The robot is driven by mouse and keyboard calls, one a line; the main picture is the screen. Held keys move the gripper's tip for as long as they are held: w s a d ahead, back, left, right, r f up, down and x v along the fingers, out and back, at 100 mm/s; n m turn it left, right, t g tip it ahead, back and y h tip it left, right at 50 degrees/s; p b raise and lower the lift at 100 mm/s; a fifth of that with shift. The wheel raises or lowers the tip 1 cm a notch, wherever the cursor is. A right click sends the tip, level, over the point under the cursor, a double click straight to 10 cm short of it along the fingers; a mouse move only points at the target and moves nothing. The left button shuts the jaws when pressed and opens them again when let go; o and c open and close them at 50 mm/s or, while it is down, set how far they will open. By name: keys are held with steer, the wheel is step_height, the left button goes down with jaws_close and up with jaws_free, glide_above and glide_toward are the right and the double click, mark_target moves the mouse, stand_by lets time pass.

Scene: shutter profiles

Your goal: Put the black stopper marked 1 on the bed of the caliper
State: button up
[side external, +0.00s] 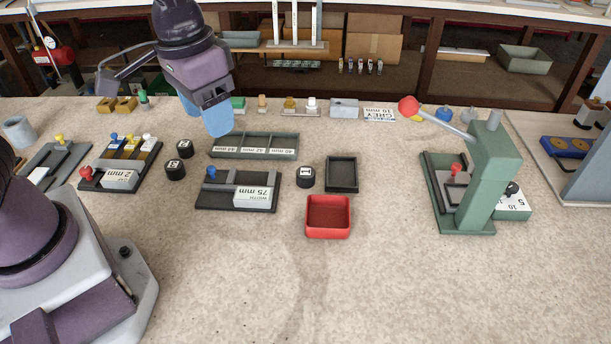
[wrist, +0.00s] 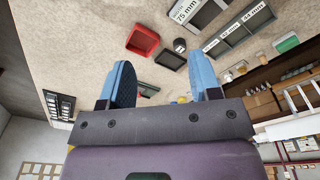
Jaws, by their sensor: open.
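The black stopper marked 1 (side external: 305,177) stands upright on the bench, right of the caliper and left of a dark tray. It shows small in the wrist view (wrist: 180,45). What looks like the caliper (side external: 236,192) is a dark base with grey jaws, a blue knob and a "75 mm WIDTH" label; its bed carries no stopper. Part of it shows at the top of the wrist view (wrist: 205,14). My gripper (side external: 204,117) is open and empty, raised above the back of the bench, behind the caliper; its blue fingers are apart in the wrist view (wrist: 161,78).
Two other black stoppers (side external: 175,169) (side external: 184,149) stand left of the caliper. A three-slot grey tray (side external: 253,147) lies behind it. A dark tray (side external: 341,174) and a red tray (side external: 328,218) are right of it. A green press (side external: 487,180) stands farther right. The front bench is clear.

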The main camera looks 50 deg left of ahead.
steer(key=w+d+f+n+y, duration=0.25)
steer(key=w+f+n, duration=0.25)
steer(key=w+f, duration=0.6)
steer(key=n+t+y, duration=0.1)
steer(key=n+t, duration=0.1)
steer(key=n, duration=0.3)
glide_toward(306, 171)
steer(key=x, duration=0.9)
steer(key=shift+f, duration=0.25)
steer(key=c, duration=0.8)
steer(key=shift+o, duration=0.2)
steer(key=shift+r, duration=0.1)
